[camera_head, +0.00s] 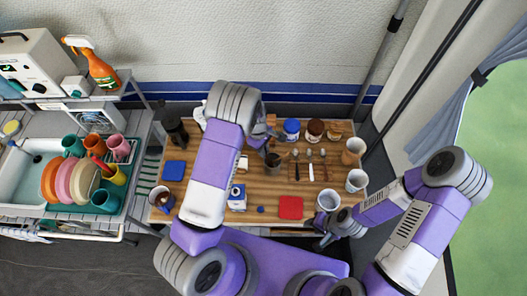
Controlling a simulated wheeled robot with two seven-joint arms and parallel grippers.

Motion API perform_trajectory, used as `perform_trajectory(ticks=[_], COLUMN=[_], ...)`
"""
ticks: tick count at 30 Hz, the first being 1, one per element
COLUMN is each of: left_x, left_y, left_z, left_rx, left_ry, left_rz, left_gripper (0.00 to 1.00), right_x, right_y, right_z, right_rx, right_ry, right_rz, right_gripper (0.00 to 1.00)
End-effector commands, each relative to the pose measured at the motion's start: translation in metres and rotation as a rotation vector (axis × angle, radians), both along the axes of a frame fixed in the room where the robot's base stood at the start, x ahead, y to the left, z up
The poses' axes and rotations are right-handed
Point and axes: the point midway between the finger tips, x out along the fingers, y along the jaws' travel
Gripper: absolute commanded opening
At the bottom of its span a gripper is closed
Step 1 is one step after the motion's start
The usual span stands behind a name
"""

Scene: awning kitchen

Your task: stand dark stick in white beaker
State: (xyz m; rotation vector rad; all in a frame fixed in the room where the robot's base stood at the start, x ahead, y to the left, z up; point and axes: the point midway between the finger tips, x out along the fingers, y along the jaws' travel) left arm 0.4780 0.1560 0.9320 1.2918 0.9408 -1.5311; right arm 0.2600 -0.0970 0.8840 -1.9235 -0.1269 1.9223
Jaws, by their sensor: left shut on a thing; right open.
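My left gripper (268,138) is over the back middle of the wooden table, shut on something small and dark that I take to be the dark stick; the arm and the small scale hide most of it. A dark cup (273,160) is just below it in the picture. Pale cups stand at the table's right side: one at the front right (328,200), one behind it (356,180) and a beige one (353,150) further back. I cannot tell which is the white beaker. My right gripper (326,240) is open and empty, off the table's front right corner.
Several thin utensils (310,170) lie right of the dark cup. Jars (291,129) line the back edge. A red block (290,207), a blue block (174,170) and a white-and-blue box (237,196) are on the table (265,188). A dish rack and sink are left.

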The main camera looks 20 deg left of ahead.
Motion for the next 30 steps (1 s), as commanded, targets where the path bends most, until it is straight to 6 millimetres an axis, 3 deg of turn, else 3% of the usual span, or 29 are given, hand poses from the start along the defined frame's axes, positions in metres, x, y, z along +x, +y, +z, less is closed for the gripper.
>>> perform_trajectory(ticks=[3, 14, 15, 20, 30], left_x=[-0.001, 0.000, 0.000, 0.000, 0.000], left_y=[0.000, 0.000, 0.000, 0.000, 0.000], left_z=[-0.015, -0.020, -0.020, -0.019, -0.015], left_rx=[-0.001, 0.000, 0.000, 0.000, 0.000], left_ry=[0.001, 0.000, 0.000, 0.000, -0.001], left_rz=[0.001, 0.000, 0.000, 0.000, 0.000], left_gripper=[0.00, 0.00, 0.16, 0.39, 0.39], right_x=[0.000, 0.000, 0.000, 0.000, 0.000], right_y=[0.000, 0.000, 0.000, 0.000, 0.000], right_z=[0.000, -0.004, -0.003, -0.003, 0.001], right_rx=[0.000, 0.000, 0.000, 0.000, 0.000], right_ry=[0.000, 0.000, 0.000, 0.000, 0.000], right_rz=[0.000, 0.000, 0.000, 0.000, 0.000], right_gripper=[0.43, 0.43, 0.43, 0.43, 0.43])
